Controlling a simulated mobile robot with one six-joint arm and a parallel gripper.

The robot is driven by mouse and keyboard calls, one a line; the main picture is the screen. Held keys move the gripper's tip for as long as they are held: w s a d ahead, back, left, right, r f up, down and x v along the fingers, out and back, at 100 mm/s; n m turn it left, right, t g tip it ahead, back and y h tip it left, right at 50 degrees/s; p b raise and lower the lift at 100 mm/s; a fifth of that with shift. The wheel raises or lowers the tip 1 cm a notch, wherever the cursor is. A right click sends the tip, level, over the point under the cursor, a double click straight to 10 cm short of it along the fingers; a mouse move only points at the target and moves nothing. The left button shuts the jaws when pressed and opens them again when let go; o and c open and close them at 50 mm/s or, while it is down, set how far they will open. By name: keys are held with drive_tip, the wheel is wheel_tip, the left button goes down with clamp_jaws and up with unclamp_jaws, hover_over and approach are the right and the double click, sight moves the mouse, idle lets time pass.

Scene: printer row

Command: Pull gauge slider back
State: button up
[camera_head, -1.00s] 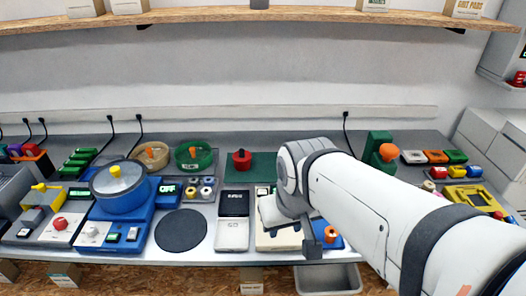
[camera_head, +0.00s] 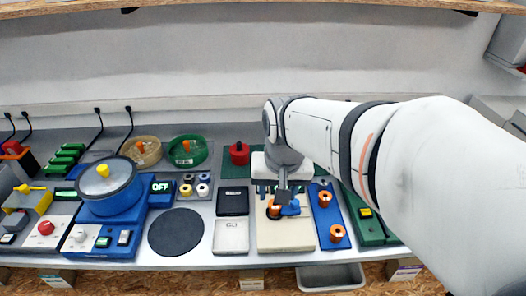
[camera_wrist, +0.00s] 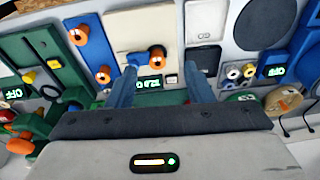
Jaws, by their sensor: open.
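The gauge is a beige panel (camera_head: 285,236) on the bench, also in the wrist view (camera_wrist: 122,25). A slider with an orange knob (camera_head: 274,211) and a blue part sits at its far half. In the wrist view the orange knob (camera_wrist: 157,52) shows roughly between my fingertips in the picture, with the blue part to its left. A small lit green display (camera_wrist: 150,83) is beside it. My gripper (camera_head: 280,191) is open above the far end of the panel; its spread fingers also show in the wrist view (camera_wrist: 158,72). I cannot tell whether they touch the slider.
A blue panel with orange knobs (camera_head: 330,215) stands close right of the gauge, then a green panel (camera_head: 368,222). A grey-white device (camera_head: 231,236) is on the left, beside a dark round pad (camera_head: 177,233). A red pot (camera_head: 240,153) is behind.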

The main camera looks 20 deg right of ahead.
sight(295, 201)
drive_tip(key=w+d+f+m+g+b, duration=0.1)
drive_tip(key=w+d+f+m, duration=0.3)
drive_tip(key=w+d+f+m+g+b, duration=0.1)
drive_tip(key=w+d+f+m+b, duration=0.1)
drive_tip(key=w+d+f+m, duration=0.2)
drive_tip(key=shift+w+d+f, duration=0.25)
drive_tip(key=shift+w+d, duration=0.25)
drive_tip(key=shift+d, duration=0.25)
drive_tip(key=shift+d+f+m, duration=0.1)
drive_tip(key=shift+f+m, duration=0.15)
drive_tip(key=shift+m, duration=0.05)
wheel_tip(295, 201, down, 7)
drive_tip(key=shift+f, duration=0.15)
drive_tip(key=shift+c, duration=0.6)
clamp_jaws()
